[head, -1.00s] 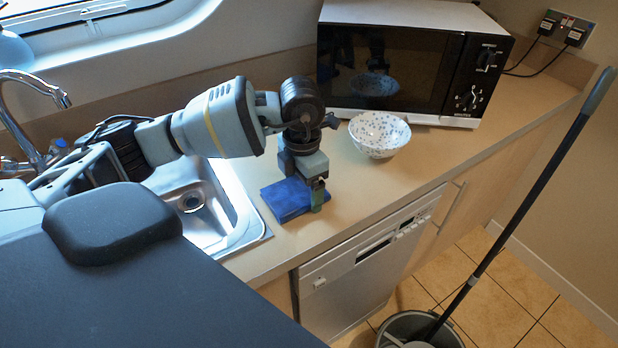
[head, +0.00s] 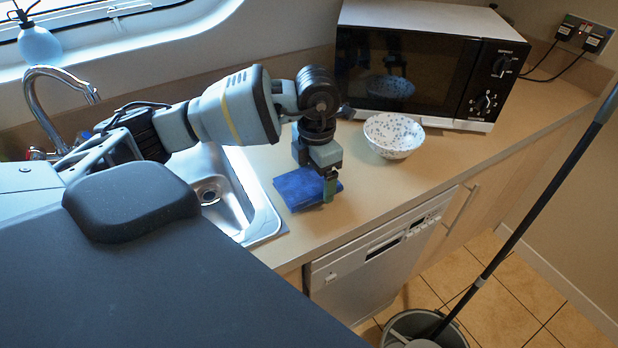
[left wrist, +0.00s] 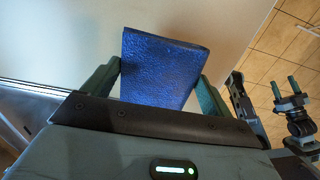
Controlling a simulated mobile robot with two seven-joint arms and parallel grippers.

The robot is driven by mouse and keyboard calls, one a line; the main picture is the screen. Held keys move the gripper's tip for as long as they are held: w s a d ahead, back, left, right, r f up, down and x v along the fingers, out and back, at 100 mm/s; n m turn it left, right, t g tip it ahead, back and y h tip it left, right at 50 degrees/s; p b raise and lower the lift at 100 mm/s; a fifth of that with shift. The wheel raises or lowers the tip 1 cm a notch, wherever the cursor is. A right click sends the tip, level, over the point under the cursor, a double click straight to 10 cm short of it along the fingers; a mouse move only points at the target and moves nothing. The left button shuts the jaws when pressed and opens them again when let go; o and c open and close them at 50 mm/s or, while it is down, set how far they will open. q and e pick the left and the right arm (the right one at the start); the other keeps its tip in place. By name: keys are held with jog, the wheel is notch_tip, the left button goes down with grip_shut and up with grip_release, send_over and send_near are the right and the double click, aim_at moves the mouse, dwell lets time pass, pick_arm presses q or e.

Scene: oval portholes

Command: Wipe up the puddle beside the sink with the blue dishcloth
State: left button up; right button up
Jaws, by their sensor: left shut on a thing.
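The blue dishcloth (head: 298,190) is a folded pad on the tan counter (head: 345,215), just right of the steel sink (head: 262,226). My left gripper (head: 329,185) points down at the cloth's right side. In the left wrist view the cloth (left wrist: 165,70) sits between the two green fingers, and the gripper is shut on it. It looks to be touching or very close to the counter. I cannot make out the puddle; the cloth and arm cover part of the counter by the sink. My right gripper (left wrist: 285,88) shows at the right of the left wrist view, its fingers apart and empty.
A speckled bowl (head: 394,136) stands right of my left gripper, before the microwave (head: 415,75). The tap (head: 40,105) rises behind the sink. A spray bottle (head: 38,42) stands on the windowsill. A mop handle (head: 540,185) leans from a bucket (head: 400,325) on the floor.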

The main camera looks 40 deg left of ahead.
pick_arm(q)
jog(key=shift+w+d+r+p, duration=0.25)
jog(key=shift+w+r, duration=0.35)
jog(key=shift+r, duration=0.5)
jog(key=shift+w+d+r+p, duration=0.2)
jog(key=shift+w+r, duration=0.35)
jog(key=shift+r, duration=0.55)
jog(key=shift+w+d+r+p, duration=0.15)
jog(key=shift+w+r+p, duration=0.15)
jog(key=shift+w+r, duration=0.55)
jog(key=shift+s+r, duration=0.2)
jog(key=shift+s, duration=0.1)
pick_arm(e)
jog(key=w+r, duration=0.2)
jog(key=r, duration=0.1)
jog(key=shift+w+t, duration=0.2)
jog(key=shift+t, duration=0.2)
pick_arm(q)
jog(key=shift+f, duration=0.1)
pick_arm(e)
jog(key=shift+s, duration=0.1)
